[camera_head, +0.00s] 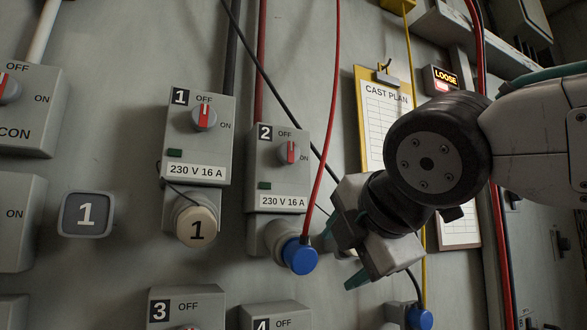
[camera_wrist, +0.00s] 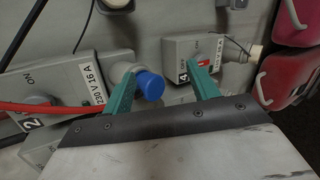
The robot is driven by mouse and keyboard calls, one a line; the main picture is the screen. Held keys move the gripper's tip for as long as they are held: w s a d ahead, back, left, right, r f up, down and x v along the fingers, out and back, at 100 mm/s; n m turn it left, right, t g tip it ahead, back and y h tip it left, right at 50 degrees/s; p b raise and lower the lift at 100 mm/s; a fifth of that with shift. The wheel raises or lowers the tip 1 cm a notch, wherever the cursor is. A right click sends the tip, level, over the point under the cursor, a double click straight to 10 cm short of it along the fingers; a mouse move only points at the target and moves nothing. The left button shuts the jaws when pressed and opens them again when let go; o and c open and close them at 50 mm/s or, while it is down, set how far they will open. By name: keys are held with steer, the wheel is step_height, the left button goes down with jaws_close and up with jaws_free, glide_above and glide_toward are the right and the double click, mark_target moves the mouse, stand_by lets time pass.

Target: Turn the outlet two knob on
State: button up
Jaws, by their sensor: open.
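The outlet two box (camera_head: 262,172) is grey and wall-mounted, with a "2" label and "230 V 16 A" strip. Its knob (camera_head: 291,152) is red and grey, its pale mark upright towards OFF; ON is to the right. A blue plug (camera_head: 299,256) with a red cable sits in the socket below. My gripper (camera_head: 344,256) is open and empty, right of the plug and below the knob. In the wrist view the outlet two box (camera_wrist: 62,84) lies at left, outside the fingers. A red cable crosses near its knob there, and the blue plug (camera_wrist: 150,86) shows between the teal fingers.
Outlet one (camera_head: 181,140) stands left, with a capped socket. Outlets three (camera_head: 160,303) and four (camera_head: 290,312) are below. Red and black cables hang close to outlet two.

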steer(key=a+r+n+t+y, duration=0.2)
steer(key=a+r+n+t, duration=0.1)
steer(key=r+n, duration=0.65)
steer(key=n+t+y, duration=0.1)
steer(key=n+y, duration=0.1)
steer(key=n, duration=0.3)
glide_toward(291, 153)
steer(key=x, duration=0.9)
steer(key=c, duration=1)
